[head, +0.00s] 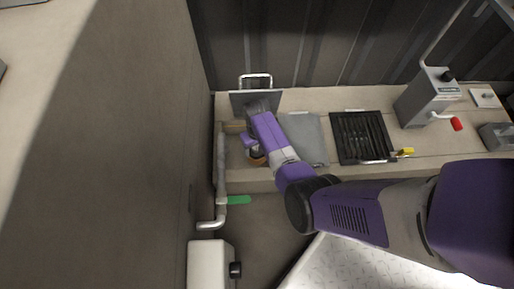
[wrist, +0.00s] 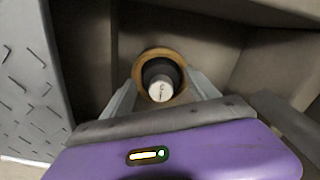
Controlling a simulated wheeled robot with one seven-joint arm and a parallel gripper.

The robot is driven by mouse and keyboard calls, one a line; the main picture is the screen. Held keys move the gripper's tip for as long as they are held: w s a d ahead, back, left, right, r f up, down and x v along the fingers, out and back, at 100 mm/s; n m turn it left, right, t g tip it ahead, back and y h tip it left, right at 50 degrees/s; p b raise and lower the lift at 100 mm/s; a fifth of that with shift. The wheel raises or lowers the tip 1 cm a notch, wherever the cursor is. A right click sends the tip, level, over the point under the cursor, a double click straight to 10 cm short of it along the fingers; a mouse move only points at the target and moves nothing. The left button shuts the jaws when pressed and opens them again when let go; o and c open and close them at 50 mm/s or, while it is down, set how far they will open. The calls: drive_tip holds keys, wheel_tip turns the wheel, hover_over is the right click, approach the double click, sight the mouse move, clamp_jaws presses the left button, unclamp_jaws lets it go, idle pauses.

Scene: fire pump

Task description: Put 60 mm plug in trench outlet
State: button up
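The plug (wrist: 161,88) has a pale grey, marked end and a dark collar. In the wrist view it lies inside the outline of a brown-orange ring (wrist: 145,57), which looks like the rim of the trench outlet. How deep the plug sits there I cannot tell. My gripper (wrist: 163,80) has one finger on each side of the plug. Gaps show between fingers and plug, so it looks open around it. In the head view the ring (head: 258,160) shows below my wrist, at the left end of the trench. My wrist hides most of the outlet there.
A raised dark plate with a handle (head: 240,101) stands behind my wrist. A grey pipe (head: 222,170) with a green lever (head: 238,200) runs along the left wall. A grey cover (head: 306,140) and black grating (head: 361,137) lie to the right.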

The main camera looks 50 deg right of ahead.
sight(257, 148)
drive_tip(key=shift+r, duration=0.1)
